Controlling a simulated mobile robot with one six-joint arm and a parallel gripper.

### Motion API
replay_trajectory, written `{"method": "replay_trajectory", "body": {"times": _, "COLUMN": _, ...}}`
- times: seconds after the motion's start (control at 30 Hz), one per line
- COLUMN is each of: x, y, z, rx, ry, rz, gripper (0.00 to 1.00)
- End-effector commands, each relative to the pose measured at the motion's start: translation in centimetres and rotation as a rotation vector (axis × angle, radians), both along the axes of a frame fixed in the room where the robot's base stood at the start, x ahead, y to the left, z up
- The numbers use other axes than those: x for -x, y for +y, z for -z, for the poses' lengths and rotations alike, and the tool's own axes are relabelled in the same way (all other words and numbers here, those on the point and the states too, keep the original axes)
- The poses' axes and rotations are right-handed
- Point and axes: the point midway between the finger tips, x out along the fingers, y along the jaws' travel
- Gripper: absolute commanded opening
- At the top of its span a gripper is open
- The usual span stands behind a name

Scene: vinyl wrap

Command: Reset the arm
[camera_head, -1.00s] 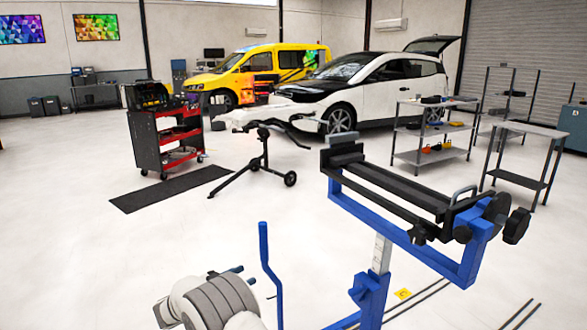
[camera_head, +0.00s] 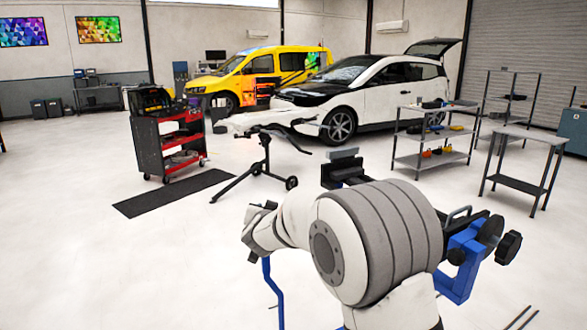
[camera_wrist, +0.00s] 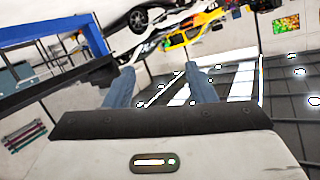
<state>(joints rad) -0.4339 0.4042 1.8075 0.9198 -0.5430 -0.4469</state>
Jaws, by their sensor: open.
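My gripper (camera_wrist: 162,88) shows in the wrist view with its two blue-grey fingers spread well apart and nothing between them. The wrist view is tilted, with the ceiling lights at the right and the vehicles upside down along the top. In the head view my white and grey arm stands raised at the lower right, in front of the blue and black stand (camera_head: 465,262). It hides much of that stand. My fingers cannot be made out in the head view.
A tripod stand (camera_head: 262,170) holds a white bumper (camera_head: 255,120) beyond the arm. A red and black tool cart (camera_head: 165,145) stands left by a dark mat (camera_head: 175,193). A metal shelf (camera_head: 435,137) and a table (camera_head: 520,135) stand right.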

Motion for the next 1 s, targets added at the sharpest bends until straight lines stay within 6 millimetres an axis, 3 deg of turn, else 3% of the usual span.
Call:
{"method": "replay_trajectory", "body": {"times": 0.03, "x": 1.4, "y": -1.4, "z": -2.2, "rx": -0.005, "ry": 0.033, "rz": -0.049, "gripper": 0.50}}
{"method": "replay_trajectory", "body": {"times": 0.23, "x": 9.5, "y": -5.7, "z": -4.8, "rx": 0.013, "ry": 0.249, "rz": -0.235, "gripper": 0.50}}
{"method": "replay_trajectory", "body": {"times": 0.47, "x": 22.7, "y": -12.3, "z": -4.3, "rx": 0.085, "ry": 0.583, "rz": -0.327, "gripper": 0.50}}
{"method": "replay_trajectory", "body": {"times": 0.6, "x": 31.4, "y": -16.7, "z": -3.1, "rx": 0.138, "ry": 0.805, "rz": -0.305, "gripper": 0.50}}
{"method": "replay_trajectory", "body": {"times": 0.7, "x": 36.3, "y": -19.1, "z": -2.4, "rx": 0.168, "ry": 0.932, "rz": -0.271, "gripper": 0.50}}
{"method": "replay_trajectory", "body": {"times": 0.83, "x": 40.4, "y": -21.0, "z": -1.7, "rx": 0.191, "ry": 1.037, "rz": -0.231, "gripper": 0.50}}
{"method": "replay_trajectory", "body": {"times": 1.0, "x": 42.0, "y": -21.5, "z": -1.3, "rx": 0.201, "ry": 1.082, "rz": -0.213, "gripper": 0.50}}
